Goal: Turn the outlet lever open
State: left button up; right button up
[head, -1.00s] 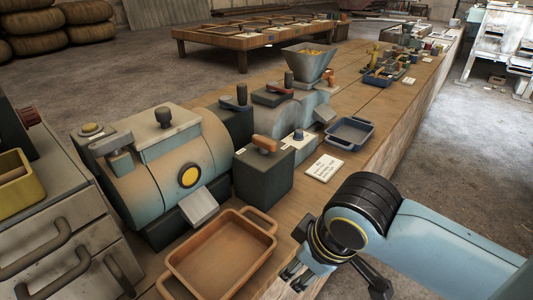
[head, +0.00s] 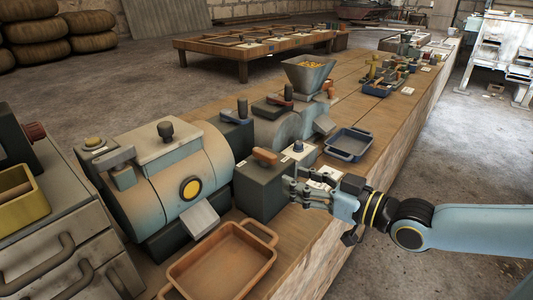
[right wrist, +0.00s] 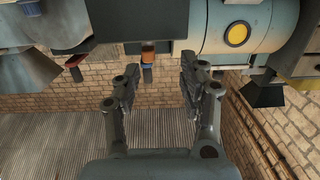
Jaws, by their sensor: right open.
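An orange-brown lever handle (head: 265,157) lies on top of a dark box (head: 264,189) beside the blue-grey drum machine (head: 170,181). The pictures do not show for certain that this is the outlet lever. In the right wrist view, which looks upside down, the handle (right wrist: 148,53) shows beyond and between my fingers, below the dark box (right wrist: 153,20). My right gripper (head: 294,186) is open and empty, just right of the box, its fingers pointing left toward it. The same open gripper shows in the right wrist view (right wrist: 158,90). My left gripper is not in view.
A terracotta tray (head: 272,237) stands in front of the drum machine. A blue tray (head: 369,147) stands behind my right gripper. A second machine with a hopper (head: 308,74) and dark-handled levers stands beyond the box. Bare bench (head: 302,240) lies in front of the gripper.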

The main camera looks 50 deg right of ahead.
aim_at(276, 158)
jog(key=shift+t, duration=0.5)
jog(key=w+b, duration=0.1)
jog(key=w, duration=0.2)
jog(key=w+b, duration=0.1)
jog(key=w, duration=0.3)
jog(key=w+r+b, duration=0.1)
jog(key=w, duration=0.2)
jog(key=shift+w+d+r, duration=0.1)
jog(key=shift+w+d, duration=0.15)
jog(key=shift+d, duration=0.15)
jog(key=shift+c, duration=0.4)
grip_shut()
